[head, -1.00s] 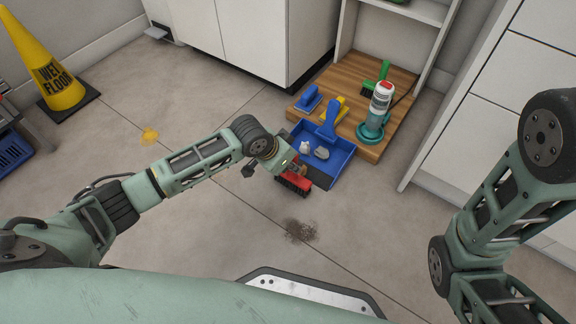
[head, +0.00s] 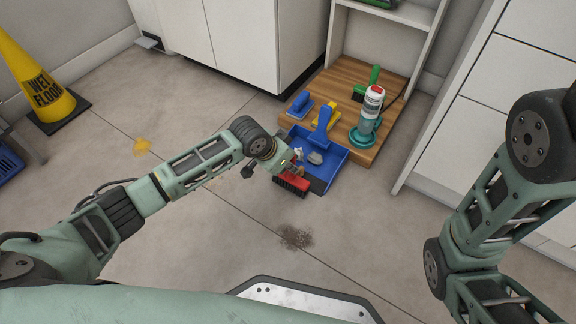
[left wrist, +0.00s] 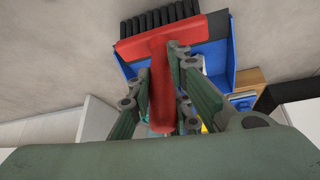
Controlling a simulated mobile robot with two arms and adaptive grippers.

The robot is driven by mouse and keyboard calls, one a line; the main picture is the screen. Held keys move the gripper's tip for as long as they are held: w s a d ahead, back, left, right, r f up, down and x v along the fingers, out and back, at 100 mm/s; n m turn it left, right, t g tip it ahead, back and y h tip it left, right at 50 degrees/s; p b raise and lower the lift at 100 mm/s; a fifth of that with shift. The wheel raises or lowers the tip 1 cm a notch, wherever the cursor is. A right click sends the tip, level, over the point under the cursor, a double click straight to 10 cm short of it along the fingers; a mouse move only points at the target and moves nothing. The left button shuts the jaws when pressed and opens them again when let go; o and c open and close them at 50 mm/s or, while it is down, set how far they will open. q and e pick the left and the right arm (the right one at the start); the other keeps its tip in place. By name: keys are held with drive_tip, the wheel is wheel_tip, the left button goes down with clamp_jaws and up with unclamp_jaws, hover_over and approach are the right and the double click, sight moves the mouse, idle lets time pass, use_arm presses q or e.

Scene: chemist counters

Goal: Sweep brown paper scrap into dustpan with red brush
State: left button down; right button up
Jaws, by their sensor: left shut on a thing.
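The red brush (head: 291,184) with black bristles is in my left gripper (head: 289,166), which is shut on its handle. The brush is at the front-left edge of the blue dustpan (head: 337,162), beside its dark lip. In the left wrist view the brush (left wrist: 160,75) points up the picture, with the dustpan (left wrist: 221,55) behind and right. A whitish scrap (head: 298,153) and a grey scrap (head: 315,158) lie in the pan. I cannot make out a clearly brown paper scrap; the gripper and brush hide part of the pan. My right gripper is out of view.
A wooden board (head: 352,80) holds a teal-based bottle (head: 368,110), a green brush (head: 372,80) and blue and yellow tools. A wet-floor sign (head: 42,85) stands left.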

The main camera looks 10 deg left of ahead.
use_arm(q)
drive_tip(key=shift+w, duration=0.15)
drive_tip(key=shift+w+d+r, duration=0.15)
drive_tip(key=shift+w+d, duration=0.05)
drive_tip(key=shift+w, duration=0.35)
drive_tip(key=shift+w+d+r, duration=0.15)
drive_tip(key=shift+w+d, duration=0.05)
drive_tip(key=shift+w, duration=0.3)
drive_tip(key=shift+w+d+r+b, duration=0.15)
drive_tip(key=shift+w+d, duration=0.1)
drive_tip(key=shift+w, duration=0.35)
drive_tip(key=shift+w+d+r+b, duration=0.15)
drive_tip(key=shift+w+d, duration=0.1)
drive_tip(key=shift+w, duration=0.3)
drive_tip(key=shift+w+d, duration=0.25)
drive_tip(key=shift+w, duration=0.55)
